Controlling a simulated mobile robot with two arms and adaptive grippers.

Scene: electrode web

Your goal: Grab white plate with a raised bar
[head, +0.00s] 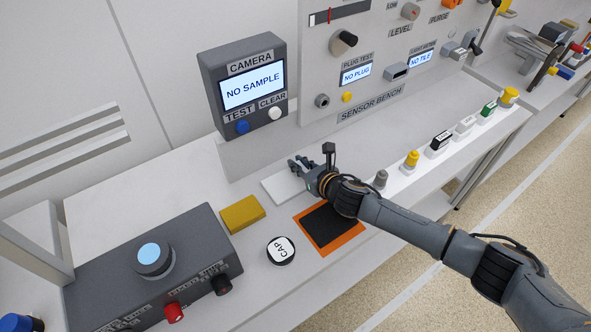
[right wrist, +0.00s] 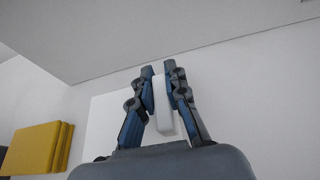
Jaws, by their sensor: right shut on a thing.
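The white plate (head: 281,189) lies on the white bench below the camera box, left of the orange-edged black pad. It also shows in the right wrist view (right wrist: 106,113), with its raised white bar (right wrist: 163,110) standing between my fingers. My right gripper (head: 297,167) reaches in from the right and is over the plate. In the right wrist view my right gripper (right wrist: 162,82) is shut on the bar, one finger on each side. The gripper and wrist hide part of the plate in the head view. My left gripper is not in view.
A yellow block (head: 242,214) sits left of the plate, and a round CAP piece (head: 281,250) in front. The black pad with orange edge (head: 330,226) lies under my right wrist. The camera box (head: 247,88) stands behind. Several small parts line the right bench edge.

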